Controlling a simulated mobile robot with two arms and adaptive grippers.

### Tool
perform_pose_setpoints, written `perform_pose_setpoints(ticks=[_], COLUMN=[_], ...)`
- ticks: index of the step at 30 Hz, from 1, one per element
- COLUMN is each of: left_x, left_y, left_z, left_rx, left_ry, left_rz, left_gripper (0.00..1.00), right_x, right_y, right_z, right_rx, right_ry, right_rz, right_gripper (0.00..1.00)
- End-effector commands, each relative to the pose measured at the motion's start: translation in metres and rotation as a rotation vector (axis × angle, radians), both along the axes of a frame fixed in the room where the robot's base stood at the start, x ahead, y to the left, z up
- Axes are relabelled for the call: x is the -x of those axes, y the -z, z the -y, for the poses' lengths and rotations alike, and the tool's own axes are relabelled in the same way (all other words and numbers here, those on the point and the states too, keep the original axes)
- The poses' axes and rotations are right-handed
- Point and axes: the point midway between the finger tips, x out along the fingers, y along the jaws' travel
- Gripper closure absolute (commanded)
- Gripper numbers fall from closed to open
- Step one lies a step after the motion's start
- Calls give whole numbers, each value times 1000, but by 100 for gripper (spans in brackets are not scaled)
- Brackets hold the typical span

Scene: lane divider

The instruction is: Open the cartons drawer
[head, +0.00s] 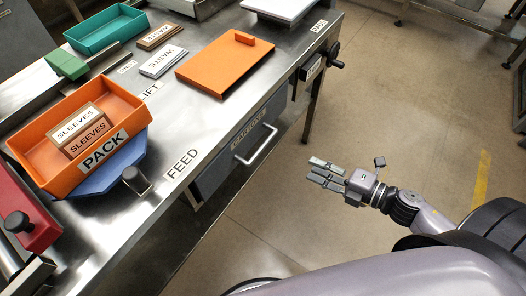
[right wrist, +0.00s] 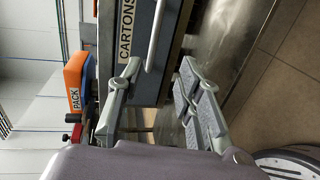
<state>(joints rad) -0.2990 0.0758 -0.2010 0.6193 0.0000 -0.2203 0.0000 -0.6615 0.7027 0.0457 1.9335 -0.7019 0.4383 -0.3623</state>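The cartons drawer (head: 215,174) is a dark grey box front under the steel workbench, with a "CARTONS" label and a pale bar handle (head: 257,147). It appears shut. In the right wrist view the drawer front (right wrist: 140,85) and the upright-looking handle (right wrist: 155,38) lie ahead of the fingertips. My right gripper (head: 322,172) is to the right of the handle in the head view, apart from it. In the right wrist view its fingers (right wrist: 158,80) are spread, with nothing between them. My left gripper is not in view.
The bench top (head: 215,115) holds an orange PACK tray (head: 30,150) with SLEEVES boxes, an orange board (head: 215,65), a teal tray (head: 105,30) and WASTE pieces. A black knob (head: 335,62) sticks out at the bench's right end. The floor (head: 400,110) beside the bench is clear.

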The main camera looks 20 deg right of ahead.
Motion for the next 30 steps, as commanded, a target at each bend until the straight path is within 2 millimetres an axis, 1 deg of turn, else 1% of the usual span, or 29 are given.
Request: perform_pose_setpoints(ticks=[1,4,8,12,20,24,30], left_x=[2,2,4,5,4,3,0], left_y=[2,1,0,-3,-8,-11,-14], left_z=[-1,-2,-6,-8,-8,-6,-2], left_rx=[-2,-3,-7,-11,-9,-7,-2], left_ry=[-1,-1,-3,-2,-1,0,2], left_rz=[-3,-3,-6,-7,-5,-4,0], left_gripper=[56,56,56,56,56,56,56], right_x=[1,-4,-18,-38,-76,-97,-121], right_y=[-3,-5,-3,1,10,16,24], right_z=[-5,-10,-21,-35,-64,-81,-100], right_rx=[6,12,10,9,7,7,8], right_ry=[-19,-30,-28,-26,-23,-23,-22], right_rz=[13,22,23,24,22,21,19], right_gripper=[67,67,67,67,67,67,67])
